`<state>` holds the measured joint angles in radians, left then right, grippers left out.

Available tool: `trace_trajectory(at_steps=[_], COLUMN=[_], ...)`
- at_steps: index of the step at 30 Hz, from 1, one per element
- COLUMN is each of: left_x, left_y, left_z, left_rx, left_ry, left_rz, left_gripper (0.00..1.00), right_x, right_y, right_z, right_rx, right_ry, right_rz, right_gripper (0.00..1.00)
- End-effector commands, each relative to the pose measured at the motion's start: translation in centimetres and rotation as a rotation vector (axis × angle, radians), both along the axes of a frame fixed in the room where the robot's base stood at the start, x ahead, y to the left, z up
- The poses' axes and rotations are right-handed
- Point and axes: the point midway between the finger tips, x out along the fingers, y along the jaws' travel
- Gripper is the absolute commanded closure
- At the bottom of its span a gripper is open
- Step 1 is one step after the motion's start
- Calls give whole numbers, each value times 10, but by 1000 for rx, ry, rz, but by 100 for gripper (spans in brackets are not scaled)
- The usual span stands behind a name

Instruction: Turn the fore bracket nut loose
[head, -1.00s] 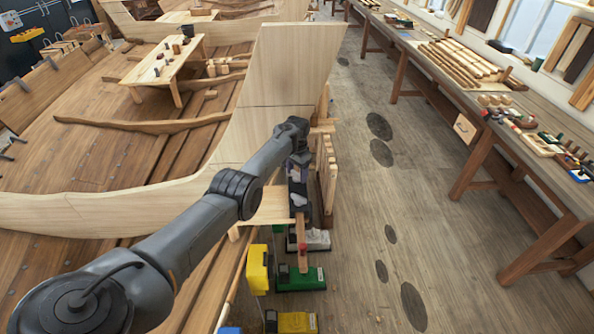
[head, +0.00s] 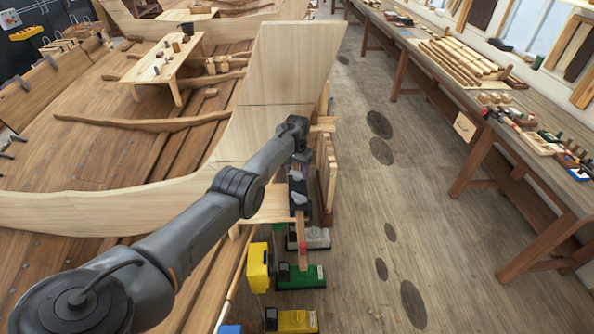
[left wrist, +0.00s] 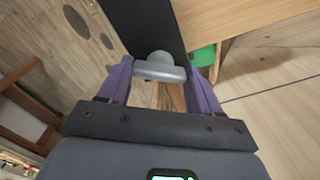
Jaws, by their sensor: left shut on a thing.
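My left gripper (left wrist: 160,82) has its two purple fingers on either side of a grey winged nut (left wrist: 160,66), shut on it. The nut sits at the end of a black bracket (left wrist: 150,22). In the head view the dark bracket (head: 298,187) stands beside the pale hull planking, and my left gripper (head: 300,160) is over its far end. The fingertips are mostly hidden there by my wrist. A light grey part (head: 300,198) shows on the near part of the bracket. My right gripper is in neither view.
The pale hull stem (head: 288,70) rises close behind my left wrist. Wooden boards (head: 329,175) stand just right of the bracket. The floor to the right is mostly clear up to the long workbench (head: 480,130).

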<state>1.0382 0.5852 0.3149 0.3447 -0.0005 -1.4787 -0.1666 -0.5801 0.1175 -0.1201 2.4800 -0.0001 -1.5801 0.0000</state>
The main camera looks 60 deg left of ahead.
Motion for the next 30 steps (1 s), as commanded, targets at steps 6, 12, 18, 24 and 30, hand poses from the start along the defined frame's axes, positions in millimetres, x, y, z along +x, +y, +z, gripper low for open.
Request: trace_trajectory(at_steps=[6,12,18,24,30], left_x=[0,0,0,0,1], left_y=[0,0,0,1,1], left_z=[-1,0,8,34,66], left_rx=[0,0,2,3,2], left_ry=[-1,0,-1,-3,-4], left_rz=[-1,-1,-1,-1,0], left_gripper=[11,11,11,11,11], right_x=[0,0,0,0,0], right_y=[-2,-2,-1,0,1], right_z=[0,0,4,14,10], right_rx=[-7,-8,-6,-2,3], right_ry=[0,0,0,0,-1], right_rz=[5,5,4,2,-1], right_gripper=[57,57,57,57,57])
